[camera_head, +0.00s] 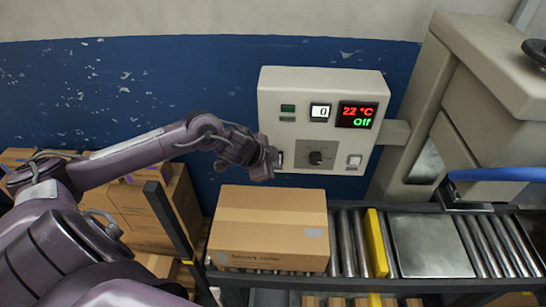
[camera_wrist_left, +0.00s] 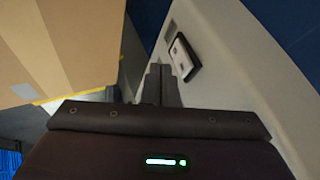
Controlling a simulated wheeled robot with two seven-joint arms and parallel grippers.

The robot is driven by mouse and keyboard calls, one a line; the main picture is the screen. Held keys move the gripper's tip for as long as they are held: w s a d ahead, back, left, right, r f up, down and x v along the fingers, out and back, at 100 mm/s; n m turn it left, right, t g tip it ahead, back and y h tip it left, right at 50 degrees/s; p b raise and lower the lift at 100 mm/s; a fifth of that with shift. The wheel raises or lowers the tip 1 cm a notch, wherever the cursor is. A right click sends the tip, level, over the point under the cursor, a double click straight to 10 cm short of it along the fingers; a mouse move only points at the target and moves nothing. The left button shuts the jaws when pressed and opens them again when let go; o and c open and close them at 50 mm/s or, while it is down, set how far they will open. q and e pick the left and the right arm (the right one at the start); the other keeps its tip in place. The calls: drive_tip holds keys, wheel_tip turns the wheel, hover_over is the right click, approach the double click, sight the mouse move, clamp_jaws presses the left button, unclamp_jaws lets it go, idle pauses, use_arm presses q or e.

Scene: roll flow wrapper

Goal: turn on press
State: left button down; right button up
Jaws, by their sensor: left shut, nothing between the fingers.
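The press's control panel (camera_head: 320,85) is a beige box on the wall side. Its display (camera_head: 357,115) reads 22 °C in red and Off in green. A small counter (camera_head: 320,112) shows 0. A dark knob (camera_head: 316,158) sits low in the middle, with a white switch (camera_head: 354,160) to its right. My left gripper (camera_head: 274,158) is at the panel's lower left, partly hiding another switch there. In the left wrist view the shut, empty fingers (camera_wrist_left: 161,84) point toward a dark-framed white switch (camera_wrist_left: 184,57). I cannot tell whether they touch it. My right gripper is not in view.
A cardboard box (camera_head: 268,228) stands on the roller conveyor below the panel; it also fills the left of the wrist view (camera_wrist_left: 65,45). The beige press body (camera_head: 490,70) stands at the right, with a blue bar. More boxes (camera_head: 130,205) are stacked behind my left arm.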

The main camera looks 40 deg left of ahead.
use_arm(q)
drive_tip(key=shift+w+a, duration=0.45)
drive_tip(key=shift+w, duration=0.2)
drive_tip(key=r+p, duration=0.2)
drive_tip(key=shift+w+a+p, duration=0.2)
drive_tip(key=shift+w+p, duration=0.1)
drive_tip(key=shift+p, duration=0.05)
idle(0.5)
